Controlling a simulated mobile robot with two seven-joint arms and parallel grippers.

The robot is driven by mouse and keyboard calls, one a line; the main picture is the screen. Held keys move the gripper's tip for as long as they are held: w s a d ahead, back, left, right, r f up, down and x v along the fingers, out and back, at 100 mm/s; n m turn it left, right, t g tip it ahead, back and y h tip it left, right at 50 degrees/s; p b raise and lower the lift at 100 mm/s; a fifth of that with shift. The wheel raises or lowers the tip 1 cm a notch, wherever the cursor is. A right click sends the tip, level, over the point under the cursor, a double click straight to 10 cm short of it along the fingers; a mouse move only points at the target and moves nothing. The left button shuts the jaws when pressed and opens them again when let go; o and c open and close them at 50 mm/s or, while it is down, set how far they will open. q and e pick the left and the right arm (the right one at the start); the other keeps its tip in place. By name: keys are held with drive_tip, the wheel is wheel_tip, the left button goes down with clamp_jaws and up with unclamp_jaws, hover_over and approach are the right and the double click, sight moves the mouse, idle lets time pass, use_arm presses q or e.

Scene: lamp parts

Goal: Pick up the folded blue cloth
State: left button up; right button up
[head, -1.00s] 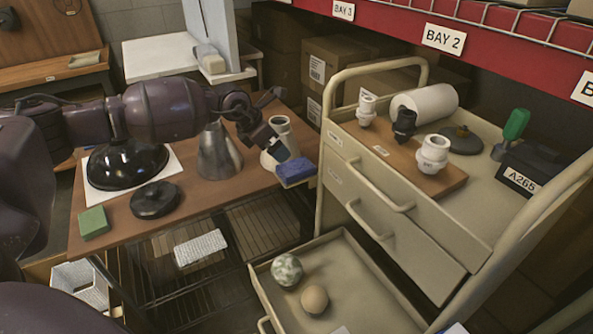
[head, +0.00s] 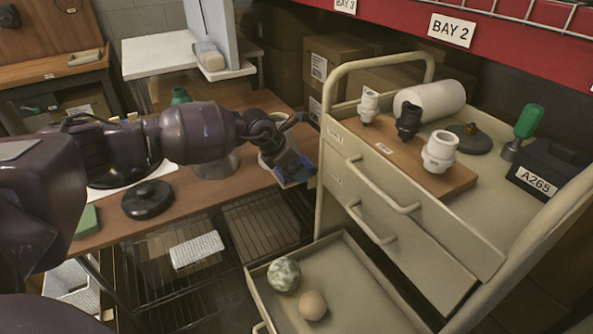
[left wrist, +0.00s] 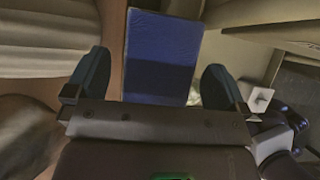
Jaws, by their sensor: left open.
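The folded blue cloth (left wrist: 162,55) lies at the right end of the brown table, beside the cart. In the head view it is mostly hidden by my left gripper (head: 288,163), with some blue showing around the fingers. In the left wrist view my left gripper (left wrist: 155,85) is open, with one dark finger on each side of the cloth's near end. Nothing is held between the fingers. I cannot tell whether they touch the cloth. My right gripper is not in view.
A beige cart (head: 455,215) stands close to the right, with white and black fittings on a wooden board (head: 455,180). Its open lower drawer (head: 345,275) holds two balls. A black disc (head: 147,200) and a green block (head: 86,222) lie on the brown table (head: 195,205).

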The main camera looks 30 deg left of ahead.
use_arm(q)
drive_tip(key=c, duration=1.1)
drive_tip(key=shift+f, duration=0.1)
drive_tip(key=shift+c, duration=0.2)
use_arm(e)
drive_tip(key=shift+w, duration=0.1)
